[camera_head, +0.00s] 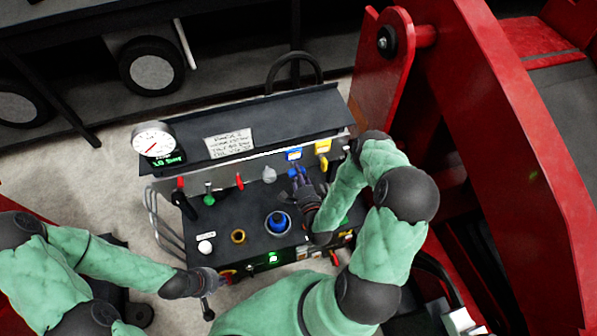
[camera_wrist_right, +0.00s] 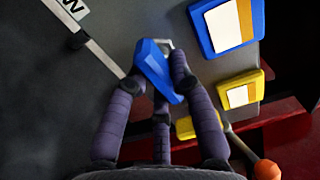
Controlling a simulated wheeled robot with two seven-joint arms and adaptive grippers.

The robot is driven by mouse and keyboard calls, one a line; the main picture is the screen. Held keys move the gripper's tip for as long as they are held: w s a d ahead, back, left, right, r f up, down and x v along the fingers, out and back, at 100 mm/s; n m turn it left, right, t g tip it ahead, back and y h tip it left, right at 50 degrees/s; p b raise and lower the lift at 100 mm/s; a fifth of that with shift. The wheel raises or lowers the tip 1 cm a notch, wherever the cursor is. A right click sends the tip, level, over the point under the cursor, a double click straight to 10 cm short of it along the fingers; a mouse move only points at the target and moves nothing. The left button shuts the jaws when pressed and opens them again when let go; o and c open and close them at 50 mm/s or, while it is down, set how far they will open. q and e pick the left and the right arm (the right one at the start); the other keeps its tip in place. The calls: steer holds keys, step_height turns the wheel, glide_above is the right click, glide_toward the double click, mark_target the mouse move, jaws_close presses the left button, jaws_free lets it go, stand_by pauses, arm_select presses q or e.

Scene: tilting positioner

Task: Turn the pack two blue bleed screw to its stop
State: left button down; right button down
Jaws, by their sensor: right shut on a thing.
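The black pack panel (camera_head: 255,190) stands in the middle of the head view. My right gripper (camera_head: 298,174) is at its back wall, just below a small blue label (camera_head: 294,155). In the right wrist view the gripper (camera_wrist_right: 156,80) is shut on a blue faceted handle (camera_wrist_right: 152,64), which I take for the blue bleed screw. A metal end shows behind it. In the head view the fingers mostly hide it. My left gripper (camera_head: 208,283) is low at the panel's front left corner, away from the screw; its jaws are too small to read.
A gauge (camera_head: 153,142) stands at the panel's back left. A blue knob (camera_head: 278,223), a brass ring (camera_head: 238,236) and red levers are on the panel. Yellow tags (camera_wrist_right: 240,90) and an orange-balled lever (camera_wrist_right: 266,170) lie right of my right fingers. A red frame (camera_head: 500,160) rises at right.

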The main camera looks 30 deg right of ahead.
steer(key=shift+m, duration=0.5)
steer(key=c, duration=1.3)
jaws_free()
steer(key=shift+c, duration=0.2)
steer(key=v, duration=1.2)
steer(key=shift+w, duration=0.1)
